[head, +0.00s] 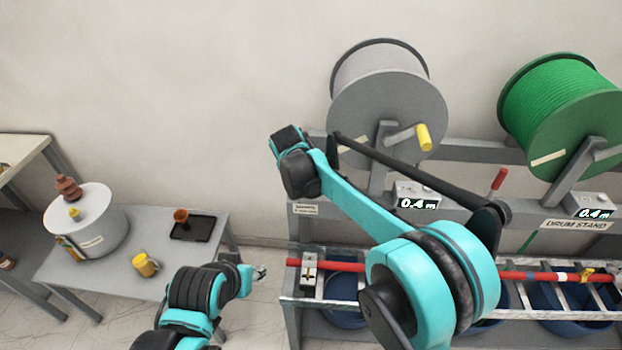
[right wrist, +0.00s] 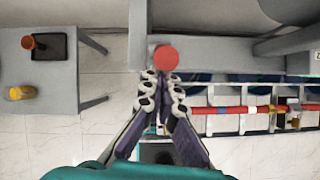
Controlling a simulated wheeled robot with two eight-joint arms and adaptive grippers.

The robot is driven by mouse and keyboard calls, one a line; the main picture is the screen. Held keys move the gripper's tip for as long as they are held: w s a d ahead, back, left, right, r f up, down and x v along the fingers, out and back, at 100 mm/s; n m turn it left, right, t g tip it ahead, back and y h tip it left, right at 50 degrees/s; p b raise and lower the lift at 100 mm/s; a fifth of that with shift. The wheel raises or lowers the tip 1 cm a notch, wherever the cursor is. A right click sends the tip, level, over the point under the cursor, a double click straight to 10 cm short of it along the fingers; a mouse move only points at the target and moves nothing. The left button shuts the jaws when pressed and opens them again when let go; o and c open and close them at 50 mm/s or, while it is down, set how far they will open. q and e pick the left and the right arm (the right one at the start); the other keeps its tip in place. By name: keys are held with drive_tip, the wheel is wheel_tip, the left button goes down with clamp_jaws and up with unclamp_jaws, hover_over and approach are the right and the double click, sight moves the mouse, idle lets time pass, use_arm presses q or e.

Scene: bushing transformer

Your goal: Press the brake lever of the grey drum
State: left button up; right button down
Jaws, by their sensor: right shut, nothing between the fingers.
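The grey drum (head: 385,100) hangs on its stand, with a yellow crank handle (head: 424,137) on its face. In the right wrist view a round red knob (right wrist: 165,58), apparently the top of the grey drum's brake lever, shows just beyond my right fingertips. My right gripper (right wrist: 161,80) is shut and empty, its tips close to the knob; I cannot tell whether they touch. In the head view my right arm hides that lever and the gripper. My left gripper (head: 258,272) is low, beside the small table; its opening is too small to judge.
A green drum (head: 565,110) with a red lever (head: 498,178) stands at right. Display boxes (head: 417,200) read 0.4 m. A red rod (head: 540,276) runs along the rack below.

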drive_tip(key=shift+w+r+g+p, duration=0.4)
drive_tip(key=shift+w, duration=0.45)
drive_tip(key=shift+w+a+r, duration=0.2)
drive_tip(key=shift+w+a, duration=0.05)
drive_tip(key=shift+w, duration=0.2)
drive_tip(key=shift+w+d+p, duration=0.1)
drive_tip(key=shift+w+p, duration=0.25)
use_arm(q)
drive_tip(key=shift+d+r, duration=0.15)
drive_tip(key=shift+r, duration=0.4)
drive_tip(key=shift+d+r, duration=0.15)
drive_tip(key=shift+r, duration=0.4)
use_arm(e)
drive_tip(key=shift+w+r, duration=0.1)
drive_tip(key=shift+r, duration=0.05)
use_arm(q)
drive_tip(key=shift+s, duration=0.1)
use_arm(e)
drive_tip(key=shift+w, duration=0.1)
drive_tip(key=shift+r, duration=0.1)
